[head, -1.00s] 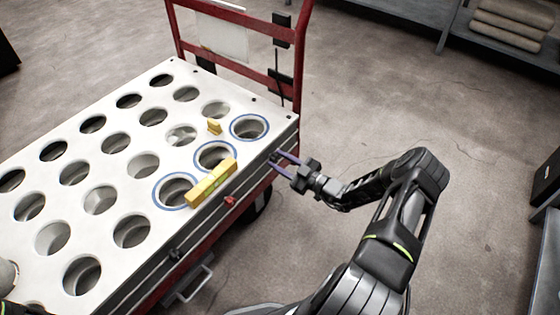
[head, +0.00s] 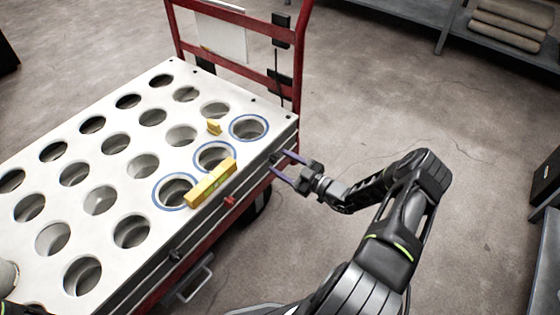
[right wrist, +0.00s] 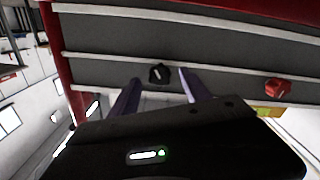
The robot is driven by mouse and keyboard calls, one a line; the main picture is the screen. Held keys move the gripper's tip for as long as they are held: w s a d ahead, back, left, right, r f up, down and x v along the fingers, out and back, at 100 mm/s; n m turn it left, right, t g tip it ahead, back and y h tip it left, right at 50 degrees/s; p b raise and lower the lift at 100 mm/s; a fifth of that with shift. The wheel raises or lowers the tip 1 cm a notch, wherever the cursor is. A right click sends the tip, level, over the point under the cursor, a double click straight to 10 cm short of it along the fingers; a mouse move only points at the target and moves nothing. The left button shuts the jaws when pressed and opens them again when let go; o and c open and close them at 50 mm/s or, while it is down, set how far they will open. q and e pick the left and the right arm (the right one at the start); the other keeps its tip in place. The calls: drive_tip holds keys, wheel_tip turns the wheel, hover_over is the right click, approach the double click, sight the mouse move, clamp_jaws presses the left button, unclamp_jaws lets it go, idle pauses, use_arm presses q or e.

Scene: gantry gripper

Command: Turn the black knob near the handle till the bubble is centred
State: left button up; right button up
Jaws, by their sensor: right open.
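A black knob (head: 273,158) sits on the side of the white perforated plate's frame, at the corner nearest the red push handle (head: 236,15). It also shows in the right wrist view (right wrist: 158,73), between the fingers of my right gripper (head: 281,163). The gripper is open and empty, its fingertips at the knob; whether they reach around it I cannot tell. A second black knob (head: 175,254) is near a small grey handle (head: 195,281). A yellow spirit level (head: 211,183) lies on the plate's edge; its bubble is too small to read. My left gripper is out of view.
A red knob (head: 229,200) sits between the two black ones, also in the right wrist view (right wrist: 277,88).

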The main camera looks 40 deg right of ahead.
drive_tip(key=p+v, duration=0.1)
drive_tip(key=v, duration=0.5)
drive_tip(key=shift+s, duration=0.3)
drive_tip(key=shift+d+r, duration=0.1)
